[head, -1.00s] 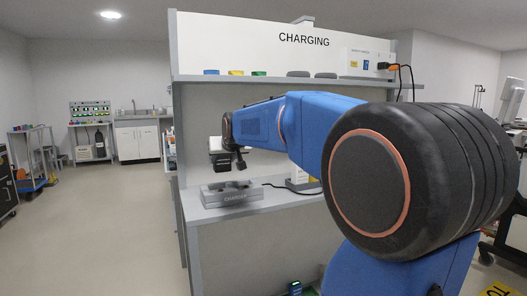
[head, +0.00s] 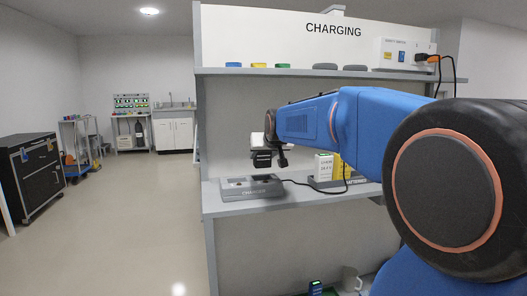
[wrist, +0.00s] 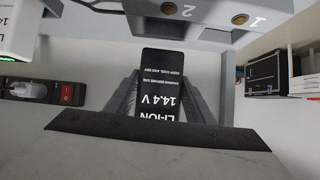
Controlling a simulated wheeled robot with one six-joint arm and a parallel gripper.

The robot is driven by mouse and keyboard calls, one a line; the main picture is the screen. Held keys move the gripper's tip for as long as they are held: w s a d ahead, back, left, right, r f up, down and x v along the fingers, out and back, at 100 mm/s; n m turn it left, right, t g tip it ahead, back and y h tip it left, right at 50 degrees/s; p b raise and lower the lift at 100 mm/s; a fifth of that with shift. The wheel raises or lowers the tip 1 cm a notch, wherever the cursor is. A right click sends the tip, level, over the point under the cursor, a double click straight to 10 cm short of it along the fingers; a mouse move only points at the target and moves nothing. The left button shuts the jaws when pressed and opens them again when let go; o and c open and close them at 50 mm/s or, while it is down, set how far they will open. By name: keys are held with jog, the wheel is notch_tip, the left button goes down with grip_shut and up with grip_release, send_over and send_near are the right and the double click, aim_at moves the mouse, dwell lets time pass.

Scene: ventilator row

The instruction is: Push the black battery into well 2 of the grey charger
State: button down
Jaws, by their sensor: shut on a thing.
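The black battery (wrist: 162,70), with white "LI-ION 14.4 V" lettering, is held between the two grey fingers of my gripper (wrist: 156,95). In the head view my gripper (head: 266,158) is small, with a dark shape at its end, above the right part of the grey charger (head: 250,188). A gap shows between them. The charger sits on the bench near its left end. In the wrist view the charger (wrist: 195,33) is cut off at the top edge, with numbers 2 and 1 by its wells. The battery is apart from it, and the well insides are not clearly visible.
The bench (head: 300,196) has a shelf (head: 300,72) above it. A black cabinet (head: 32,175) stands at far left. The floor between is free.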

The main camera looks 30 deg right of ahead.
aim_at(264, 166)
jog(key=shift+f, duration=1.45)
jog(key=shift+f, duration=0.85)
dwell(0.9)
jog(key=c, duration=0.8)
grip_release()
jog(key=shift+o, duration=0.2)
jog(key=shift+f, duration=0.1)
jog(key=shift+s, duration=0.1)
jog(key=v, duration=1.7)
jog(key=shift+a+r, duration=0.15)
jog(key=shift+r, duration=0.1)
jog(key=shift+s, duration=0.1)
jog(key=s+a+f+n+g+y, duration=0.1)
jog(key=s+a+f, duration=0.3)
jog(key=s+f, duration=0.4)
jog(key=s+a+f+n+g+y, duration=0.1)
jog(key=s+a+f+g, duration=0.2)
jog(key=s+a+f, duration=0.2)
jog(key=s+a+f+n+g+y, duration=0.1)
jog(key=s+a+f, duration=0.4)
jog(key=s+f, duration=0.6)
notch_tip(264, 166, down, 5)
jog(key=shift+s+f+n+g, duration=0.1)
jog(key=shift+s+n+g, duration=0.1)
jog(key=shift+n+g, duration=0.35)
